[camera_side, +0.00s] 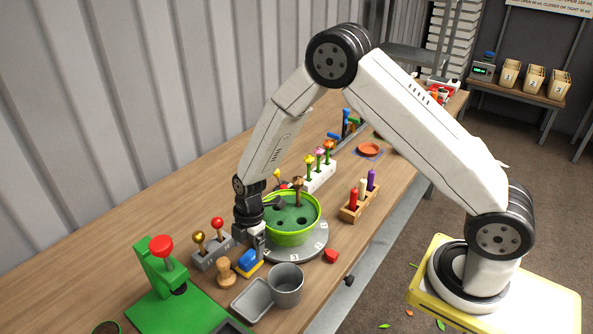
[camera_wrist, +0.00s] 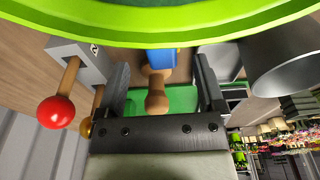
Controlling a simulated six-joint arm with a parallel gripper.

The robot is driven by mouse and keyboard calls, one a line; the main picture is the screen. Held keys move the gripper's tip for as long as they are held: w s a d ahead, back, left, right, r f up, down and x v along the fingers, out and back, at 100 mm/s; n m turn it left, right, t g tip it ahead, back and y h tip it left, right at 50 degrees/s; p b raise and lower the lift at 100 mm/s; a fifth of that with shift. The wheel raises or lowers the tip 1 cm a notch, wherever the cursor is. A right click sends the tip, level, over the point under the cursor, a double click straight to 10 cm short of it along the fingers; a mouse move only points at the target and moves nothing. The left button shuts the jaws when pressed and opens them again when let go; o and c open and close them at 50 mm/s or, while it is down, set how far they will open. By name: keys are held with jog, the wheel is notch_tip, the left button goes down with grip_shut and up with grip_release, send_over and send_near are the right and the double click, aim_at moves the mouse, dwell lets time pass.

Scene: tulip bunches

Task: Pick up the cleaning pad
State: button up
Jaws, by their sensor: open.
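The cleaning pad (camera_side: 248,261), blue with a yellow edge, sits on the wooden table close to the front of the green pot. In the wrist view a blue part of it (camera_wrist: 161,58) shows between my fingers, partly covered by the pot's rim. I cannot tell whether the fingertips touch the pad.
The green pot (camera_side: 293,239) on a round turntable (camera_side: 305,250) is close behind my gripper. A wooden stamp (camera_side: 225,272) stands left of the pad. A grey cup (camera_side: 286,286) and grey tray (camera_side: 252,300) are in front. A grey block with knobbed levers (camera_side: 211,254) stands at left.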

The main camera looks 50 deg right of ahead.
aim_at(249, 256)
jog(key=shift+a+f, duration=0.15)
jog(key=shift+f, duration=0.8)
jog(key=shift+a+f, duration=0.15)
jog(key=shift+f, duration=0.8)
grip_shut()
